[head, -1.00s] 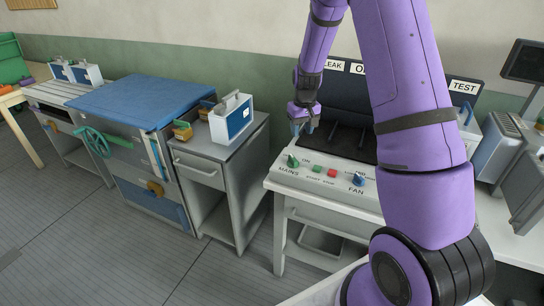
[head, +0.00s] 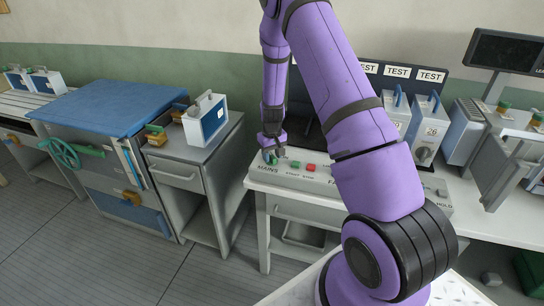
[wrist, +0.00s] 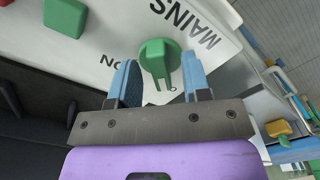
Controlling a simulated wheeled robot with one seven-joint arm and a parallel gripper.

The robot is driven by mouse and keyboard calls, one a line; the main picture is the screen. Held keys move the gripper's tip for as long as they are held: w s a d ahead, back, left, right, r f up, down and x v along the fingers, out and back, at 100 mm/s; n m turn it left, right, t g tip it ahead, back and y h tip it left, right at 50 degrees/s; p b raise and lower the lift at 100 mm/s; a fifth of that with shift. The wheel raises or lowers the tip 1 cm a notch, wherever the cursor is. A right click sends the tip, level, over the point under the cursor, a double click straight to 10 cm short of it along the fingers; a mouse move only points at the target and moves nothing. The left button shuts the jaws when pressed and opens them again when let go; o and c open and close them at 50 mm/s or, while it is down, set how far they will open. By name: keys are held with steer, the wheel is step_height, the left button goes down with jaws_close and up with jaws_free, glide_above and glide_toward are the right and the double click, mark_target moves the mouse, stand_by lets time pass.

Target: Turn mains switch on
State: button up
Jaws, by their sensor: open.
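The mains switch is a green rotary knob (wrist: 158,62) on a pale panel, with the lettering MAINS and ON beside it in the wrist view. My gripper (wrist: 160,85) is open, with one blue finger on each side of the knob's pointer end. Whether the fingers touch the knob I cannot tell. In the head view my gripper (head: 272,152) is at the left end of the control panel (head: 262,176), over the MAINS label, and mostly hides the knob.
Green (head: 295,165) and red (head: 311,168) buttons sit right of the gripper. Boxes with blue handles (head: 428,120) stand at the bench's right, below TEST signs. A cabinet (head: 185,170) bearing a blue-and-white box (head: 206,120) stands left, across a narrow gap.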

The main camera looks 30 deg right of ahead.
steer(key=shift+f, duration=0.4)
steer(key=shift+c, duration=0.4)
jaws_close()
